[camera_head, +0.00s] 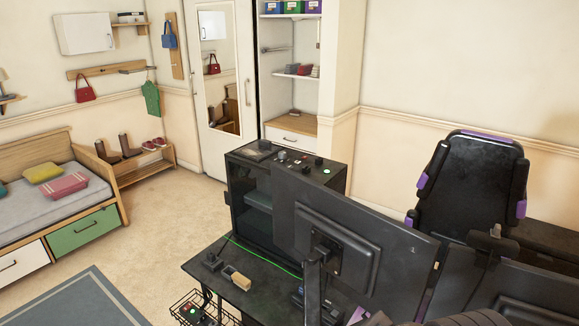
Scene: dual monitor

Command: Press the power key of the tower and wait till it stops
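The tower (262,212) is a black case with a dark see-through side panel, standing on the black desk behind a monitor. Its top (270,152) carries several small knobs and switches, some white or red. A small green light (327,171) glows near the right end of the top; I cannot tell whether this is the power key. The monitor hides the tower's lower right part. My gripper is not in view.
The monitor (365,245), seen from behind, stands close in front of the tower. A second monitor (500,290) is at right, near a black and purple chair (470,185). Small objects and a green cable (262,258) lie on the desk (225,285). Carpet at left is open.

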